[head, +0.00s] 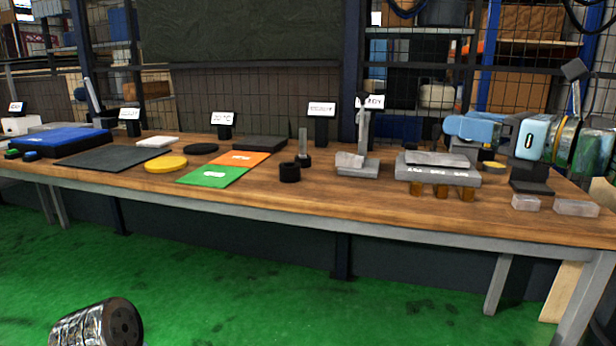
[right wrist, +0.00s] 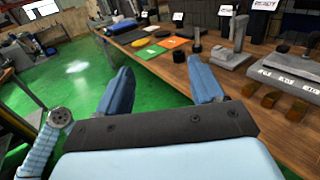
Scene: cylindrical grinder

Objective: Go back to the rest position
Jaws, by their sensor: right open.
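My right gripper (head: 464,126) comes in from the right in the head view, at the right end of the wooden workbench (head: 330,195). In the right wrist view its two blue fingers (right wrist: 161,75) stand wide apart, with nothing between them but green floor and the bench edge behind. The gripper is open and empty. In the head view it overlaps the area behind a grey block with lettering (head: 440,172); I cannot tell its exact height above the bench. My left gripper is not in view.
On the bench are a green mat (head: 215,177), an orange mat (head: 244,158), a yellow disc (head: 166,164), a black ring (head: 289,173), a grey stand (head: 357,166) and clear blocks (head: 576,208). Shelves stand behind.

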